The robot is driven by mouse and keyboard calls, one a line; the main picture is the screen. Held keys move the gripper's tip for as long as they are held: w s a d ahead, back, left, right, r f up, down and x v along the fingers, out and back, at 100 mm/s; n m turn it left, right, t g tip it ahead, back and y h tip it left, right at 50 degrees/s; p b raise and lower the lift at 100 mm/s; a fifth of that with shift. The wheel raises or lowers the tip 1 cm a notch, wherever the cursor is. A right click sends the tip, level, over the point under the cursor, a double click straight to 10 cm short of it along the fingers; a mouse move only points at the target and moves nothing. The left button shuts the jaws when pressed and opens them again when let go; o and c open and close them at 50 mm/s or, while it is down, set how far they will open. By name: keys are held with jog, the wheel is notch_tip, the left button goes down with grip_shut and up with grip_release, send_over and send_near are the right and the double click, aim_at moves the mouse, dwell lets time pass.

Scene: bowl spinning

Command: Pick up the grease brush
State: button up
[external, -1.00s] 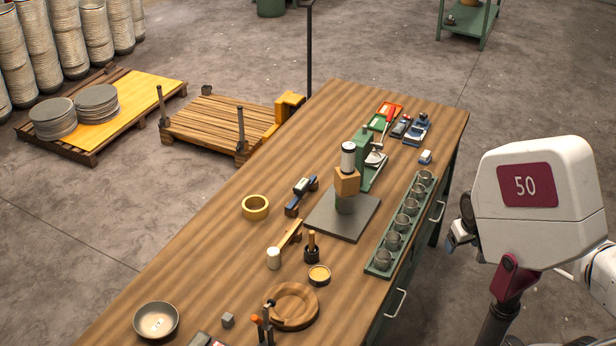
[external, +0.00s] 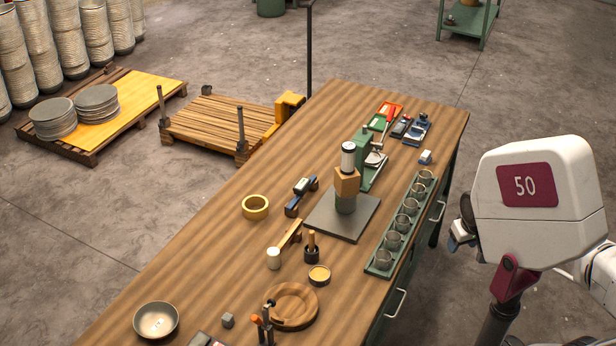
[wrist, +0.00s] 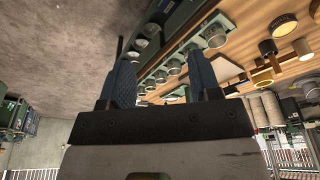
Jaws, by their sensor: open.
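The grease brush appears to be the upright wooden handle (external: 311,238) standing in a small dark pot (external: 311,256) near the middle of the bench; its bristles are hidden. The handle also shows at the right of the wrist view (wrist: 274,65). A round tin with a yellowish top (external: 319,273) sits just in front of the pot. My gripper (wrist: 160,88) is open and empty, with two blue fingers apart in the wrist view. In the external view it is mostly behind my white arm link, off the bench's right side, well away from the brush.
A white-headed mallet (external: 274,258) lies left of the pot. A green tray (external: 378,270) with several metal cups lines the bench's right edge. A press on a grey plate (external: 325,222) stands behind. A wooden ring (external: 292,306) and a metal bowl (external: 156,320) are nearer.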

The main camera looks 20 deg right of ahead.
jog(key=shift+c, duration=0.4)
jog(key=m+g+y, duration=0.3)
jog(key=m+y, duration=1.1)
jog(key=m, duration=0.4)
send_near(312, 246)
jog(key=a, duration=0.2)
jog(key=shift+w+f, duration=0.15)
jog(key=shift+w, duration=0.25)
jog(key=shift+a, duration=0.1)
jog(key=shift+x, duration=1.2)
